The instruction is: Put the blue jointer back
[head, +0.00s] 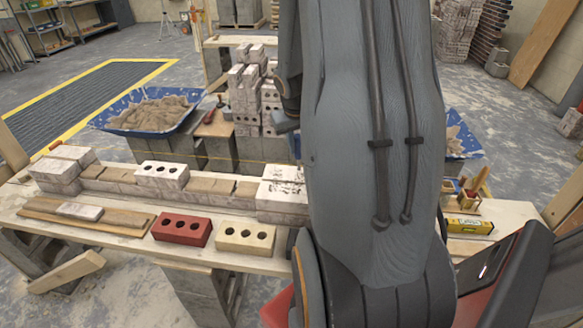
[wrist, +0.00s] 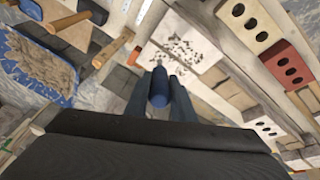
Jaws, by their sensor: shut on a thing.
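The blue jointer (wrist: 158,88) shows in the wrist view as a rounded blue handle between the two fingers of my gripper (wrist: 160,95). My gripper is shut on it, above the brick wall on the plank bench. Most of the jointer beyond the handle is hidden by the fingers and wrist. In the head view my arm covers the jointer and most of the gripper. A small wooden holder with upright tools (head: 466,193) stands on the right of the bench; I cannot tell whether it is the jointer's place.
A yellow level (head: 469,226) lies at the bench's right. A red brick (head: 182,230) and a cream brick (head: 245,237) lie along its front. A stacked brick pile (head: 250,90) and a blue mortar tub (head: 152,110) stand behind. A wooden-handled tool (wrist: 112,48) lies near the tub.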

